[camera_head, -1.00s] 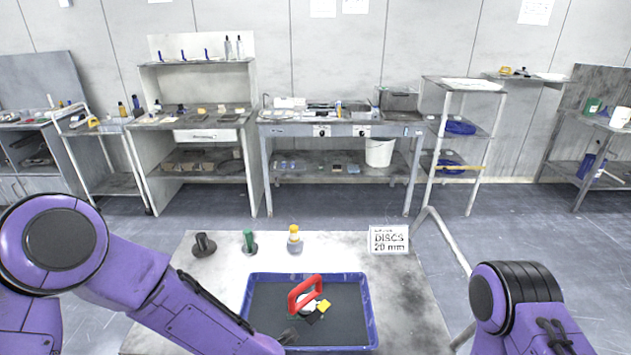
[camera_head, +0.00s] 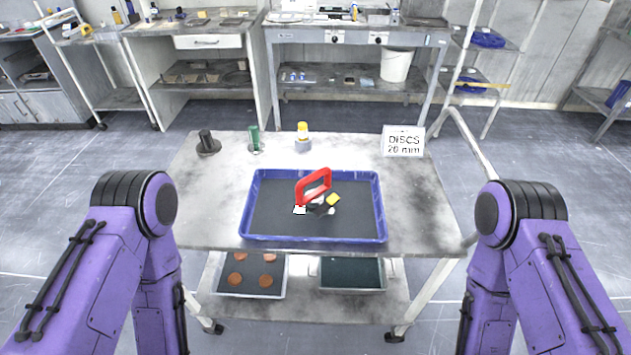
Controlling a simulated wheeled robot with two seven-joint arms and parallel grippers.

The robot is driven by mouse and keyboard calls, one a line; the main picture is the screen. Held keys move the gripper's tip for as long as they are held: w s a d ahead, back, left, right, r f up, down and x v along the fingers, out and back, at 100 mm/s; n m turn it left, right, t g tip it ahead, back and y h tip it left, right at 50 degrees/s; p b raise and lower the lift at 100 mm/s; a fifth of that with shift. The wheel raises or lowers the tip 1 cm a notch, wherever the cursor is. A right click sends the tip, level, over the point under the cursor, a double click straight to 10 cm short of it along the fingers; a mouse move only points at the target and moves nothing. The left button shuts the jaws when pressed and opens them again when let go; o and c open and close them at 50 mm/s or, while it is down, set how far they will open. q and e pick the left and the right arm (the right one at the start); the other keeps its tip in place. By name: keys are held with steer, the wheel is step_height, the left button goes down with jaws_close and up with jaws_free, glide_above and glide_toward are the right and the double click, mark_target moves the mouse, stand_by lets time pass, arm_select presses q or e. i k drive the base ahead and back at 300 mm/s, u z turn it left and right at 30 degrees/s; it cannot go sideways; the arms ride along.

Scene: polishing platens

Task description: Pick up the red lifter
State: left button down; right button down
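The red lifter (camera_head: 314,184), a red loop-shaped handle, stands in the blue tray (camera_head: 246,211) on the table. Small white, black and yellow pieces lie around its base, and a yellow piece (camera_head: 334,199) is to its right. What joins the lifter to the pieces below cannot be made out. Both of my purple arms show at the left and right sides, bent downward. Neither gripper is in the picture, and nothing of mine touches the lifter.
A black-knobbed piece (camera_head: 208,143), a green-handled piece (camera_head: 255,140) and a yellow-capped bottle (camera_head: 302,138) stand behind the tray. A sign reading "DISCS 20 mm" (camera_head: 403,141) is at back right. The lower shelf holds a tray of brown discs (camera_head: 251,290) and a dark tray (camera_head: 352,289).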

mark_target(313, 199)
steer(key=z, duration=1.45)
steer(key=k, duration=0.5)
steer(key=u, duration=0.4)
